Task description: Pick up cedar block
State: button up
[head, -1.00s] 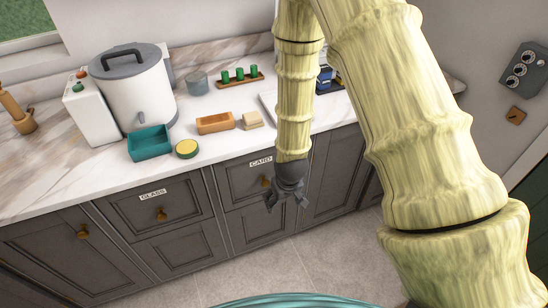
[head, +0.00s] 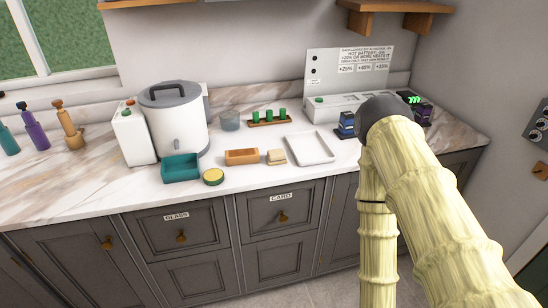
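A small pale tan block (head: 276,156), which looks like the cedar block, lies on the marble counter in the head view. It sits just right of an orange-brown open tray (head: 241,157) and left of a white tray (head: 310,149). Nothing covers it. My gripper is not in view. My pale, bamboo-like arm bends at a dark joint on the right, and its lower part runs down out of the bottom of the picture.
A teal bin (head: 181,168) and a round yellow-topped tin (head: 213,177) stand left of the block. Behind are a lidded white urn (head: 177,122), a grey cup (head: 229,121) and a rack of green pegs (head: 268,119). Grey drawers (head: 280,212) front the counter.

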aim_at(248, 155)
jog(key=z, duration=1.4)
jog(key=i, duration=0.7)
jog(key=u, duration=1.85)
